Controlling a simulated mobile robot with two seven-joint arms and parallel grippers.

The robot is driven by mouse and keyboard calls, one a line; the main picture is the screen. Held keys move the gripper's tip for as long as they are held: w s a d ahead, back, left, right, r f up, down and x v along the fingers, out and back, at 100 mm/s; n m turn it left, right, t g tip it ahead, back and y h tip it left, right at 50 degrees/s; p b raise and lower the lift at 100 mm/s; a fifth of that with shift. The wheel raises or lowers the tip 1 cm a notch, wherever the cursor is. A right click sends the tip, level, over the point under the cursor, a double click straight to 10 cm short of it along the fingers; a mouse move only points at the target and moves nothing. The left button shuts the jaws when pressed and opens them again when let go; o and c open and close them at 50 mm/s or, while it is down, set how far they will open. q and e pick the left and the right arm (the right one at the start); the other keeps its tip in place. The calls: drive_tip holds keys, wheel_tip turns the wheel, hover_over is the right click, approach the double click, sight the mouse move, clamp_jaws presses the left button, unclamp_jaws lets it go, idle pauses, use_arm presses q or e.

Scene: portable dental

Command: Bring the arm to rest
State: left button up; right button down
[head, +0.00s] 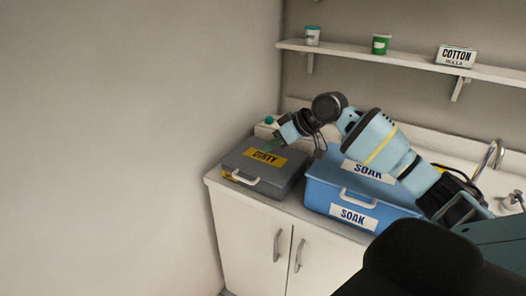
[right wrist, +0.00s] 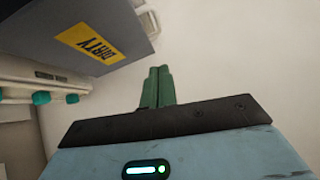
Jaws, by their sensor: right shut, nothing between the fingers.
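My right arm reaches in from the right in the head view, across the blue box. My right gripper (head: 273,146) is above the back of the grey box marked DIRTY (head: 240,161). In the right wrist view the green fingers of my right gripper (right wrist: 157,84) are together with nothing between them. The grey DIRTY box also shows there at the upper left (right wrist: 45,35), apart from the fingers. My left gripper is not in view.
A blue box marked SOAK (head: 318,195) stands on the white counter (head: 283,205), beside the grey box and under my arm. A tap (head: 488,157) stands at right.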

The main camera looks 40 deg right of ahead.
drive_tip(key=shift+s+r, duration=0.2)
drive_tip(key=shift+r, duration=0.05)
drive_tip(key=shift+f, duration=0.1)
drive_tip(key=s+a+f+n+g, duration=0.1)
drive_tip(key=s+a+f, duration=0.4)
drive_tip(key=f, duration=0.3)
drive_tip(key=s+a+f+g+h, duration=0.1)
drive_tip(key=s+a+f+g, duration=0.1)
drive_tip(key=s+a+f, duration=0.5)
drive_tip(key=s+a+f+n+g, duration=0.1)
drive_tip(key=s+a+f, duration=0.25)
drive_tip(key=f, duration=0.65)
drive_tip(key=s+a+f+m+g+h, duration=0.1)
drive_tip(key=s+f+m+h, duration=0.1)
drive_tip(key=s, duration=1.2)
drive_tip(key=s+a+f+m+g+h, duration=0.2)
drive_tip(key=s, duration=1.1)
drive_tip(key=w+a+f+t+y, duration=0.2)
drive_tip(key=w+f+t, duration=0.4)
drive_tip(key=f+t, duration=0.2)
drive_tip(key=shift+a+f, duration=0.3)
drive_tip(key=shift+f, duration=0.45)
